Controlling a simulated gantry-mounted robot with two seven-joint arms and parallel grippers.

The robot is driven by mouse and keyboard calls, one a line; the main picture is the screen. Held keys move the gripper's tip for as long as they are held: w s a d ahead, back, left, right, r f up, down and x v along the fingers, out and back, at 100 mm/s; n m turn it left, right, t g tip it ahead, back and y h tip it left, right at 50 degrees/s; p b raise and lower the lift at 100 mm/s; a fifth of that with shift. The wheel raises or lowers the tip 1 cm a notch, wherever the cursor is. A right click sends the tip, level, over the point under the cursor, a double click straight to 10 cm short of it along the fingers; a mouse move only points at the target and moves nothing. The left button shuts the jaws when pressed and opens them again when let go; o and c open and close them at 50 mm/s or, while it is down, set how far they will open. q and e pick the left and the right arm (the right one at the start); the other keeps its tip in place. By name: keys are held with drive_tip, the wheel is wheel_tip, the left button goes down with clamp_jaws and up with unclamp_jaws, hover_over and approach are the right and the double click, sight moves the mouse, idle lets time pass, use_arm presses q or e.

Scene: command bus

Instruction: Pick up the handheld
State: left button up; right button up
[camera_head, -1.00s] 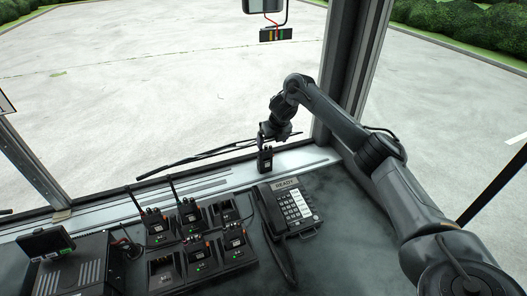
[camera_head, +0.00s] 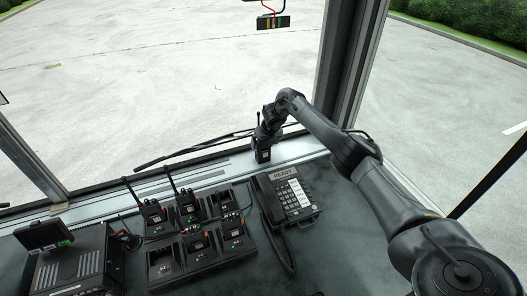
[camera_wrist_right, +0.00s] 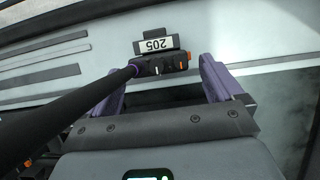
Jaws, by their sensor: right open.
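The handheld is a black two-way radio (camera_head: 262,154) standing upright on the pale window ledge, with its antenna pointing up. In the right wrist view the radio (camera_wrist_right: 160,65) shows a "205" label, an orange knob and a thick antenna with a purple ring running toward the camera. My right gripper (camera_head: 268,133) is at the radio's upper part in the head view. In the right wrist view its purple-padded fingers (camera_wrist_right: 168,84) are apart, with the radio's top seen between and beyond them. I cannot tell whether they touch it. My left gripper is not in view.
A charger dock (camera_head: 207,254) with several similar radios stands on the dark console to the left. A desk phone (camera_head: 288,199) with a "READY" display sits just right of it. A box with a small screen (camera_head: 43,233) is at far left. The window post (camera_head: 347,65) rises beside my right arm.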

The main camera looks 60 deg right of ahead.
drive_tip(key=shift+w+d+f, duration=0.15)
drive_tip(key=shift+f, duration=0.25)
drive_tip(key=c, duration=1.6)
drive_tip(key=shift+r, duration=0.2)
drive_tip(key=shift+c, duration=0.2)
